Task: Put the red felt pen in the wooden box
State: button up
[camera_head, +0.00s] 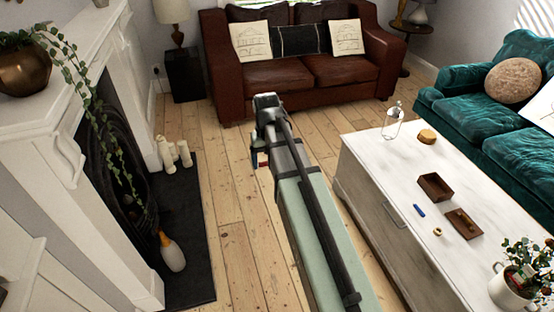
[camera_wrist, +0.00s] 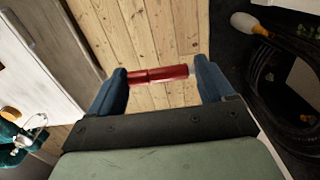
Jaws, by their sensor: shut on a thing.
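My gripper (camera_wrist: 160,80) is shut on the red felt pen (camera_wrist: 158,74). The pen lies crosswise between the two blue fingers in the wrist view, with bare floorboards below it. In the head view my gripper (camera_head: 261,158) is over the floor, left of the white coffee table, and the pen is mostly hidden there. The wooden box (camera_head: 436,187) is a small dark brown open box on the coffee table, well to the right of my gripper.
On the white coffee table (camera_head: 390,175) are a flat wooden piece (camera_head: 464,224), a blue object (camera_head: 419,210), a small ring (camera_head: 437,231), a round wooden item (camera_head: 427,136) and a potted plant (camera_head: 515,285). The fireplace (camera_head: 110,130) stands left, a brown sofa (camera_head: 290,75) behind.

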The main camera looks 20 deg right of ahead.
jog(key=s+d+f+m, duration=0.35)
jog(key=d+f, duration=0.25)
jog(key=d, duration=1.6)
jog(key=s+d+f+m, duration=0.35)
jog(key=d+f, duration=0.35)
jog(key=d, duration=1.5)
jog(key=s+d+f+m, duration=0.35)
jog(key=d+f, duration=0.25)
jog(key=d, duration=1.6)
jog(key=w+d+f+m, duration=0.3)
jog(key=w+d, duration=0.1)
jog(key=d, duration=0.3)
jog(key=w+d+f+m, duration=0.3)
jog(key=w+d+m, duration=0.1)
jog(key=d, duration=0.4)
jog(key=shift+w, duration=0.25)
jog(key=shift+m, duration=0.25)
jog(key=shift+f, duration=2.2)
jog(key=shift+f, duration=1.2)
jog(key=o, duration=0.9)
